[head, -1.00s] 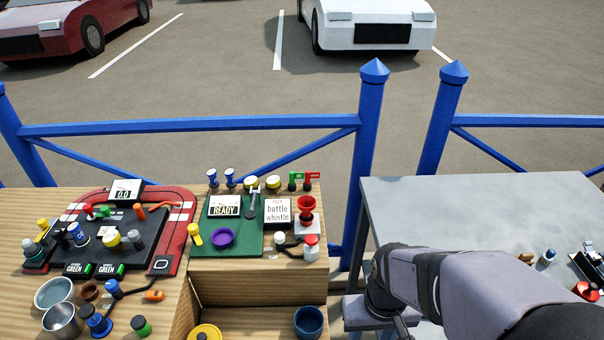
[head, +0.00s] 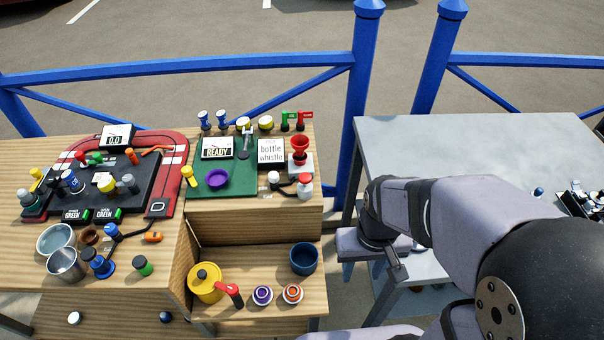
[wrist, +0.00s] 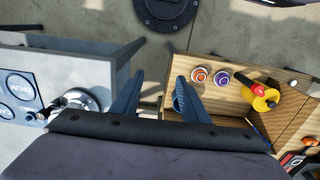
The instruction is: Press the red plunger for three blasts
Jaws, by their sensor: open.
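My gripper (wrist: 158,78) is open in the wrist view, its two dark blue fingers apart with nothing between them. They are over the gap between the grey table (wrist: 85,65) and the wooden shelf. In the head view my arm covers part of the grey table (head: 450,140), and I cannot make out the fingers. No red plunger shows on the visible part of that table now. The earlier head frame had a red round-topped piece at its right edge; my arm's black joint covers about that spot. A white canister with a red top (head: 305,185) stands on the wooden bench.
A round metal fitting (wrist: 80,100) and dials (wrist: 20,85) are on the grey table. A yellow canister (head: 205,282), a red-handled piece (head: 230,294) and a blue cup (head: 303,258) stand on the low shelf. Blue railings (head: 180,68) run behind. The grey table's back is clear.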

